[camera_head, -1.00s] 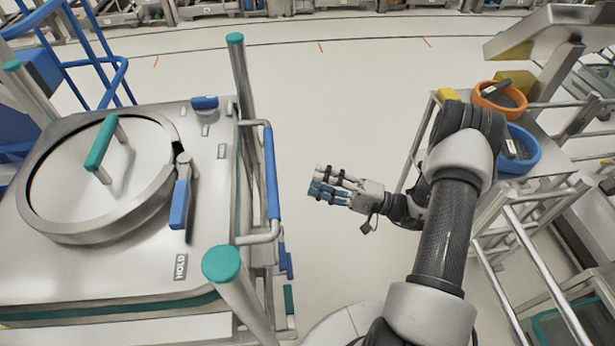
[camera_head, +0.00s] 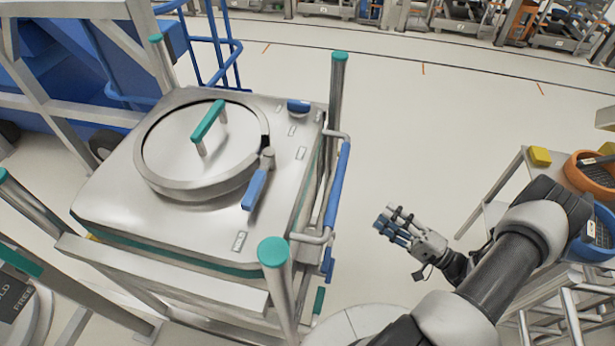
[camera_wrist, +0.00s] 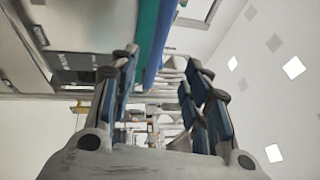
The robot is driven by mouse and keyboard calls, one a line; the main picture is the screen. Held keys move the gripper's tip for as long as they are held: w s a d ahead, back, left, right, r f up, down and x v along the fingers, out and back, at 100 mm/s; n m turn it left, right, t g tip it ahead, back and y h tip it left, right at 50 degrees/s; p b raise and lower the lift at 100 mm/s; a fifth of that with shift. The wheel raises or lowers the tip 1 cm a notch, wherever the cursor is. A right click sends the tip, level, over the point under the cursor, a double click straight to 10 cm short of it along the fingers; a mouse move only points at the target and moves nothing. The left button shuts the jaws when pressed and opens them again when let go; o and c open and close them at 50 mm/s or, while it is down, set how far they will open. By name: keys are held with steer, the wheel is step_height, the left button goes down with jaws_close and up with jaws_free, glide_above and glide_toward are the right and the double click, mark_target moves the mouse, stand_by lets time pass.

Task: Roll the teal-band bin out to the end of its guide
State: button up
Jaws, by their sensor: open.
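The teal-band bin (camera_head: 105,228) is a square steel box with a teal band under its top plate. It has a round lid (camera_head: 180,150) with a teal handle (camera_head: 208,120), and a blue lever (camera_head: 256,188) beside the lid. It stands between steel posts with teal caps. A blue-gripped bar (camera_head: 337,185) runs along its right side. My gripper (camera_head: 388,226) is open and empty, right of the bar and apart from it. In the wrist view, my gripper's blue-padded fingers (camera_wrist: 160,95) are spread, with a blue bar and a teal strip beyond them at the upper left.
A steel stand with an orange bowl (camera_head: 590,172) and a blue bowl (camera_head: 598,232) is at the right. A blue cart (camera_head: 75,55) stands at the upper left. Another steel unit (camera_head: 20,290) is at the lower left. The floor beyond my gripper is clear.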

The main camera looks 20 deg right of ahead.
mark_target(337, 184)
steer(key=b+x, duration=0.1)
steer(key=x, duration=1.6)
jaws_close()
stand_by(0.3)
